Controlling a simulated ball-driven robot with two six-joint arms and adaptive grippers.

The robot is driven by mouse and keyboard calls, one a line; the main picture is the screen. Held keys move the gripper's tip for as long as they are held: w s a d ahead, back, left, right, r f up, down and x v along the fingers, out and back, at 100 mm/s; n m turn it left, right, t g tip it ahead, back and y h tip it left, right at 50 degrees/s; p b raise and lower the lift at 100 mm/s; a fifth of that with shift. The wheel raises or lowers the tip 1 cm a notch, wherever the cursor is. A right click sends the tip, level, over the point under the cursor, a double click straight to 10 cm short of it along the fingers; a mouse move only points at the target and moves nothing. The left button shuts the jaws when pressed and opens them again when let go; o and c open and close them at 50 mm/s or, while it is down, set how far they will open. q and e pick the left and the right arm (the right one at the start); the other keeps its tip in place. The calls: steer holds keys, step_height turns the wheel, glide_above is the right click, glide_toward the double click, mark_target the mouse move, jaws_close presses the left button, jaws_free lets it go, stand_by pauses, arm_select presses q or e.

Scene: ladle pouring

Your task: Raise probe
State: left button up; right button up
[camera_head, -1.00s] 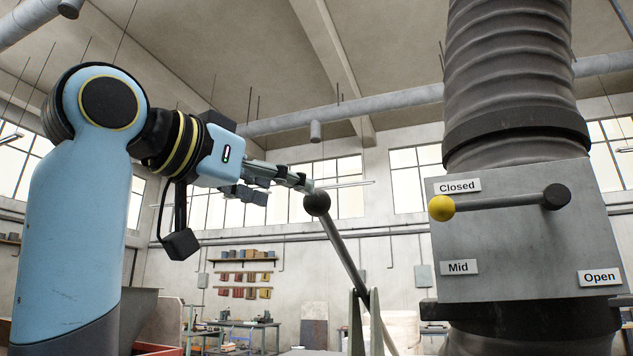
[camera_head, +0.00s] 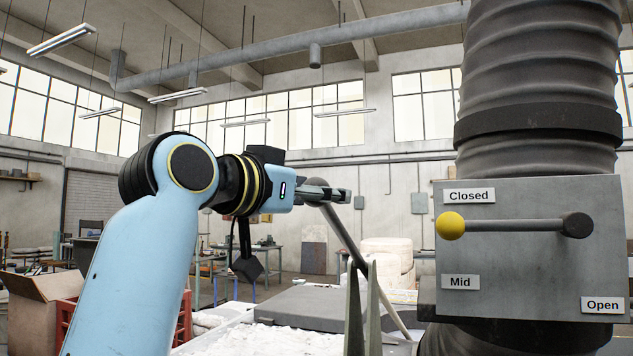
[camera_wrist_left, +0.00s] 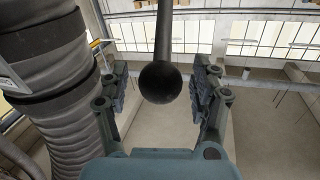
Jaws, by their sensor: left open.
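The probe is a grey rod (camera_head: 345,240) that leans up to the left out of a forked stand (camera_head: 364,300). Its black ball end (camera_wrist_left: 160,82) shows in the left wrist view, with the rod running up from it. My left gripper (camera_head: 335,194) is at the top of the rod in the head view and hides most of the ball there. In the wrist view its two fingers are spread, one each side of the ball, with visible gaps. My right gripper is not in view.
At the right, a grey box (camera_head: 530,265) on a thick ribbed duct (camera_head: 540,70) has a yellow-knobbed lever (camera_head: 451,226) and Closed, Mid and Open labels. A cardboard box (camera_head: 35,310) and a red crate (camera_head: 185,318) are at the lower left.

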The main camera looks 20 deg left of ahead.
arm_select(q)
steer(key=shift+c, duration=0.4)
steer(key=shift+w, duration=0.15)
jaws_close()
